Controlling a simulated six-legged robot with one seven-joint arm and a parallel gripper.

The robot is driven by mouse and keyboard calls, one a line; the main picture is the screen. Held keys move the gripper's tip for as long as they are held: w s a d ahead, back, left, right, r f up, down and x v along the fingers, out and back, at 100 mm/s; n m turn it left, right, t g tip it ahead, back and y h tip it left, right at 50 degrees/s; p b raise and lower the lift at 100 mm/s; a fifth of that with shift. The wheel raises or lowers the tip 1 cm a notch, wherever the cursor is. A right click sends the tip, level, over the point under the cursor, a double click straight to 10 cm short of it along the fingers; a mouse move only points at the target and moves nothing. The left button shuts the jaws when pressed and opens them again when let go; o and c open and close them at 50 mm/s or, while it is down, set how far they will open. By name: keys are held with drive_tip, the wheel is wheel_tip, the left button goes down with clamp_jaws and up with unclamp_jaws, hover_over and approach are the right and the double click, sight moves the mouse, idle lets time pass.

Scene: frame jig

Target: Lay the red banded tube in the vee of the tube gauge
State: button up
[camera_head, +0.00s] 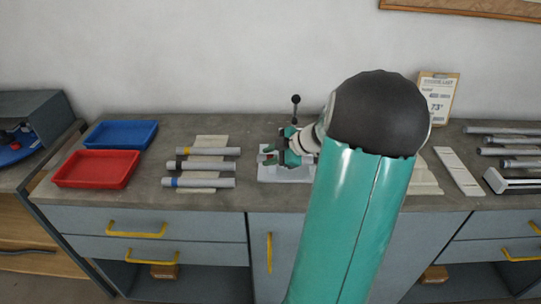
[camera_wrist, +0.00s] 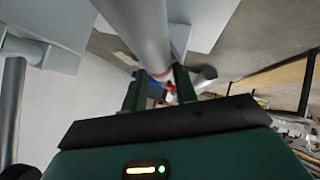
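The red banded tube (camera_wrist: 148,32) is grey and runs between my gripper's dark green fingers in the wrist view, its red band (camera_wrist: 160,75) near the fingertips. My gripper (camera_wrist: 160,90) appears shut on it. In the head view my gripper (camera_head: 280,153) is over a pale plate (camera_head: 285,176) at the middle of the bench, and a short grey piece of tube (camera_head: 264,158) shows at its fingers. The plate seems to belong to the tube gauge. The vee is hidden by my gripper and arm, so I cannot tell whether the tube touches it.
Left of the plate, grey tubes with yellow (camera_head: 208,151), dark (camera_head: 200,165) and blue (camera_head: 200,183) bands lie on a pale rack. Red (camera_head: 98,169) and blue (camera_head: 122,134) trays stand further left. A black-knobbed lever (camera_head: 295,100) rises behind my gripper. Several tubes (camera_head: 510,152) lie far right.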

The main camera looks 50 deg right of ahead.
drive_tip(key=shift+s+d+f, duration=0.3)
drive_tip(key=shift+s+f, duration=0.05)
drive_tip(key=shift+s, duration=0.3)
drive_tip(key=shift+c, duration=0.2)
drive_tip(key=shift+o, duration=0.5)
drive_tip(key=r+v, duration=0.1)
drive_tip(key=v, duration=1.1)
drive_tip(key=shift+w+a, duration=0.2)
drive_tip(key=shift+w, duration=0.15)
drive_tip(key=shift+s+d+r, duration=0.1)
drive_tip(key=shift+s+r, duration=0.2)
drive_tip(key=shift+r, duration=0.15)
drive_tip(key=shift+s, duration=0.1)
